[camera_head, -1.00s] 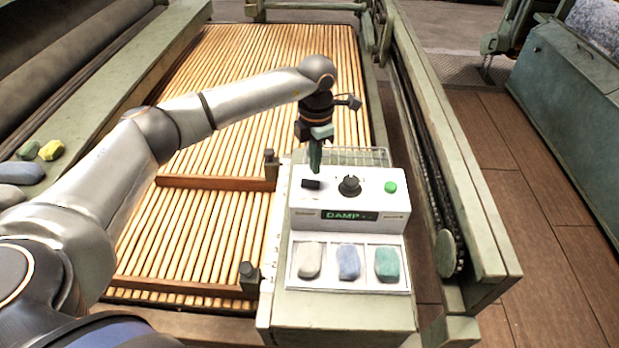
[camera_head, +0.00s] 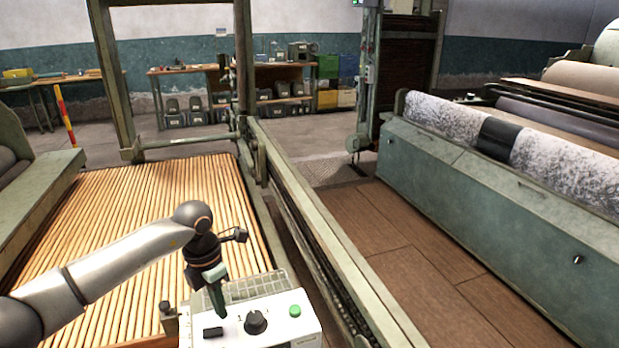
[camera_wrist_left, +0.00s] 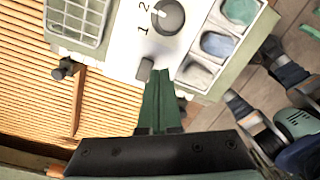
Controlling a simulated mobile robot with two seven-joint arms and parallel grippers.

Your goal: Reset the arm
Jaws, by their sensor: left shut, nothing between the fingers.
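My left gripper (camera_head: 219,303) comes in from the left in the head view and points down at the white control box (camera_head: 284,329). Its fingers are shut with nothing between them. In the left wrist view the green fingers (camera_wrist_left: 158,80) lie together, their tips by a small dark switch (camera_wrist_left: 145,68) on the panel. I cannot tell whether they touch it. The box carries a black knob (camera_head: 256,322) and a green button (camera_head: 295,310). The knob shows in the left wrist view (camera_wrist_left: 168,17) with marks 1 and 2 beside it. My right gripper is not in view.
A slatted wooden bed (camera_head: 120,220) lies under my left arm. A green rail (camera_head: 300,210) runs along its right side. A wire basket (camera_wrist_left: 75,20) adjoins the box. A long green machine (camera_head: 490,210) stands at right, with open wooden floor (camera_head: 400,240) between. Shelves (camera_head: 285,85) stand far back.

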